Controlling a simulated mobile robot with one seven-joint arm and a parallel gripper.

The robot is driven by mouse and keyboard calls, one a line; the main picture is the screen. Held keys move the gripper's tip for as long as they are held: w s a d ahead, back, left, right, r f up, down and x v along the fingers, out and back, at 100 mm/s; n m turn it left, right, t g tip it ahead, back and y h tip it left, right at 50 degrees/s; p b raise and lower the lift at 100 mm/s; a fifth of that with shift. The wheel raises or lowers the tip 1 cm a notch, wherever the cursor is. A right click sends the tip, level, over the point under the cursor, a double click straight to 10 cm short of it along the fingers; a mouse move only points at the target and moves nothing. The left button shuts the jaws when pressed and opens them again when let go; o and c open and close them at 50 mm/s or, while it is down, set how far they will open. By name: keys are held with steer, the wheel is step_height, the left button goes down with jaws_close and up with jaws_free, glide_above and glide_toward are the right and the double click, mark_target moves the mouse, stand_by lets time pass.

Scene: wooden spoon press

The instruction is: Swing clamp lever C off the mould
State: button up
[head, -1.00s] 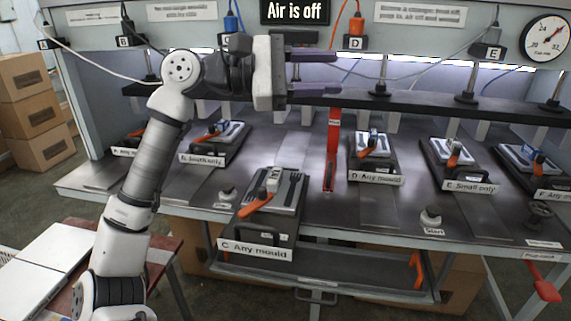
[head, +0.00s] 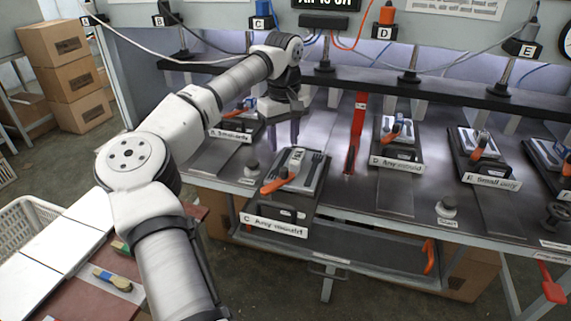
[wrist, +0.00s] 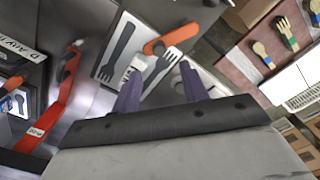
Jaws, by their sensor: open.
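Clamp lever C has an orange handle (head: 277,184) and a pale grey head that sits over the mould at station C. The handle points toward the front left in the head view, and the lever shows again in the wrist view (wrist: 172,38). The mould (head: 312,168) is a grey plate with dark cutlery shapes, on a dark base labelled "C Any mould"; it also shows in the wrist view (wrist: 117,48). My gripper (head: 283,132) points down with two purple fingers, open and empty, behind the mould. The fingers also show in the wrist view (wrist: 161,82), apart from the lever.
A red upright bar (head: 355,132) stands right of station C. Stations D (head: 396,160) and E (head: 484,177) have similar levers and moulds. A dark beam (head: 400,88) crosses behind. A side table (head: 90,262) is at lower left.

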mark_target(285, 169)
step_height(285, 169, down, 9)
steer(key=shift+r+p, duration=0.1)
steer(key=shift+p, duration=0.65)
steer(key=shift+d, duration=0.1)
jaws_close()
